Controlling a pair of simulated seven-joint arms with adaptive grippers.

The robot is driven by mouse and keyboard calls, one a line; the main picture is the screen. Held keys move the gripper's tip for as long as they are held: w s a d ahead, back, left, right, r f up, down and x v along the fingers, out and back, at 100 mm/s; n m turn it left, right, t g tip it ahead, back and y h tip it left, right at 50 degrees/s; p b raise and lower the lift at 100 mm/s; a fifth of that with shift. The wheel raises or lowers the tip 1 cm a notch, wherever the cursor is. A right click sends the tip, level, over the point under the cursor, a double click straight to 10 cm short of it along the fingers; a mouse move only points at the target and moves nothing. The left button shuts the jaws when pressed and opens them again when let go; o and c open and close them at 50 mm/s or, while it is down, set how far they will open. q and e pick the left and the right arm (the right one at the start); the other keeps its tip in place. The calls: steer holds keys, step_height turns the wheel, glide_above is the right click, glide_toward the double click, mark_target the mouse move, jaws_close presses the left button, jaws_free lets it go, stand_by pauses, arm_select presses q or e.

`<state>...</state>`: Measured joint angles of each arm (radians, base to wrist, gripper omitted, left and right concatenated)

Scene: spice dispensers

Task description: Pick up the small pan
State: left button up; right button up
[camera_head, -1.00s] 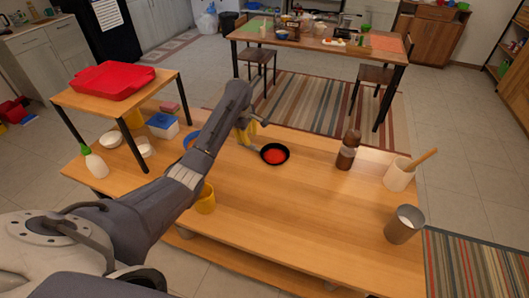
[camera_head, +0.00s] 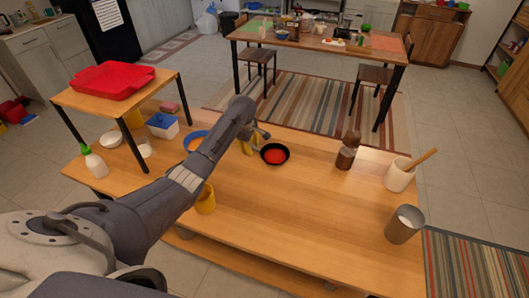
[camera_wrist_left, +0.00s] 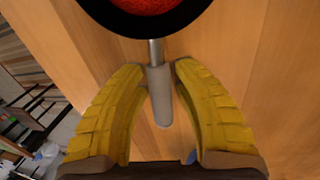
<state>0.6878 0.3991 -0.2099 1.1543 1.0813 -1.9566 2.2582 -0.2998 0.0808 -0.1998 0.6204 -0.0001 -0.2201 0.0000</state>
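The small pan (camera_head: 275,154) is black with red contents and stands on the wooden table. In the left wrist view the pan (camera_wrist_left: 150,25) is at the top edge, partly cut off, and its grey handle (camera_wrist_left: 160,95) points down between the fingers. My left gripper (camera_head: 257,138) is at the pan's left side in the head view. In the left wrist view the left gripper (camera_wrist_left: 152,75) has its yellow fingers open on either side of the handle, with gaps on both sides. My right gripper is not in view.
A pepper mill (camera_head: 347,152), a mortar with pestle (camera_head: 398,176) and a metal cup (camera_head: 404,224) stand to the right. A yellow cup (camera_head: 205,199) stands near the front edge. A raised shelf with a red tray (camera_head: 112,81) is at the left. The table's middle is clear.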

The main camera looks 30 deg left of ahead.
arm_select(q)
jaws_close()
steer(key=shift+r, duration=0.2)
stand_by(0.4)
